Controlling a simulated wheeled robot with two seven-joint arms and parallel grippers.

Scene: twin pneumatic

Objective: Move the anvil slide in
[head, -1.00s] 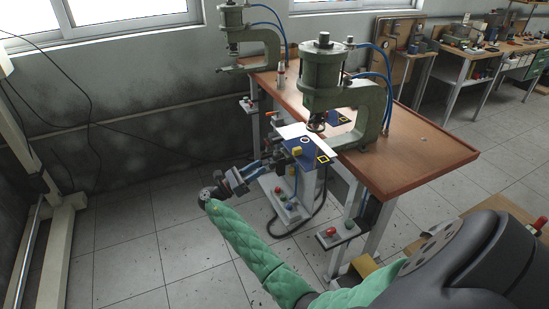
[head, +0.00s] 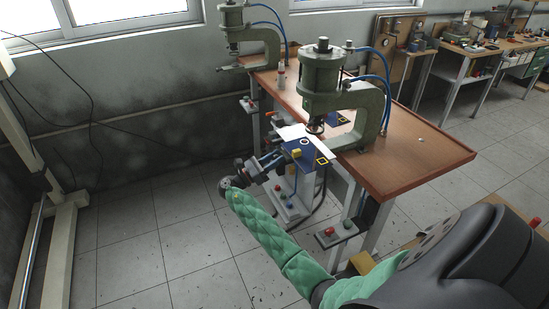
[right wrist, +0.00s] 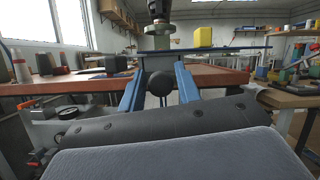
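The anvil slide (head: 308,151) is a dark blue plate with a yellow block and a white ring mark, sticking out from the table's front edge under the near press (head: 324,86). In the right wrist view the slide (right wrist: 235,51) is seen nearly edge-on, with the yellow block (right wrist: 203,37) on top. A black ball knob (right wrist: 160,83) is below it. My right gripper (head: 272,160) is at the slide's outer end. Its two blue fingers (right wrist: 160,80) stand apart, one on each side of the knob; I cannot tell whether they touch it. My left gripper is not in view.
The brown table (head: 415,150) carries a second press (head: 240,45) farther back. A button box (head: 337,233) hangs at the table's near front corner. Legs and a lower button unit (head: 290,208) stand below the slide.

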